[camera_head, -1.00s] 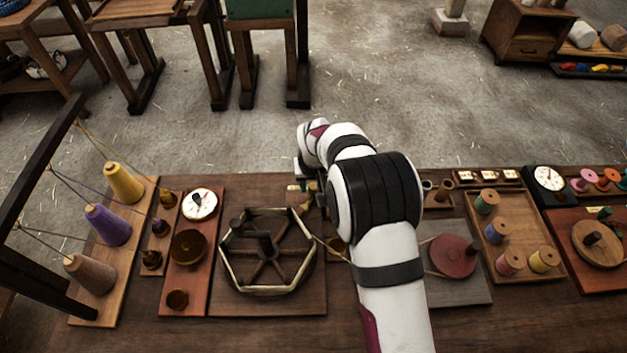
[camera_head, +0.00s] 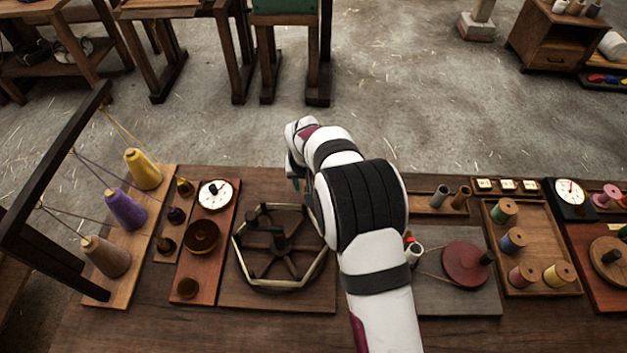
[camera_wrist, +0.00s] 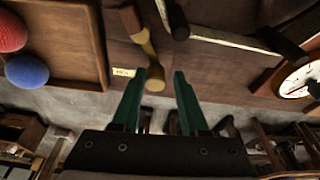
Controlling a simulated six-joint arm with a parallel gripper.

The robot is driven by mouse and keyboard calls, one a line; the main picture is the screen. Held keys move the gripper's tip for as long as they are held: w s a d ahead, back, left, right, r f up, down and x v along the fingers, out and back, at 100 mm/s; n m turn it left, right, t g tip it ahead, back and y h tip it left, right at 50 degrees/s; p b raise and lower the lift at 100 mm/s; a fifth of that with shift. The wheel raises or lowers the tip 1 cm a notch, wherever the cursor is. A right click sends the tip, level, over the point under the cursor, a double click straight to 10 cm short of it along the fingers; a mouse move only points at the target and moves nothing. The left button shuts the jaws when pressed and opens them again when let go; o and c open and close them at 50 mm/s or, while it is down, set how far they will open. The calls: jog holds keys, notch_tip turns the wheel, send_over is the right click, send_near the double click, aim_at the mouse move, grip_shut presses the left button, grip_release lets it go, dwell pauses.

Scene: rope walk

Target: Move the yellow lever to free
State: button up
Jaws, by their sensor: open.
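The yellow lever (camera_wrist: 147,52) shows in the wrist view as a short yellow bar with a rounded end, fixed to a dark wooden board. A small pale label (camera_wrist: 123,72) sits beside it; its writing is too small to read. My gripper (camera_wrist: 166,74) is open, with two teal fingers. The lever's rounded end appears between the fingertips, close to the left finger; I cannot tell whether they touch. In the head view my gripper (camera_head: 293,178) is at the back of the bench, mostly covered by my arm, and the lever is hidden.
A six-sided winding wheel (camera_head: 238,262) stands left of my arm. A dial (camera_head: 216,195) and yarn cones (camera_head: 125,209) are further left. A red disc (camera_head: 464,264) and a spool tray (camera_head: 543,292) are to the right. Stone floor (camera_head: 400,110) lies behind the bench.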

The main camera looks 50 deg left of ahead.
dwell(0.4)
jog(key=shift+w, duration=0.15)
jog(key=shift+r, duration=0.3)
notch_tip(320, 180, up, 6)
jog(key=shift+r, duration=0.25)
jog(key=shift+d, duration=0.1)
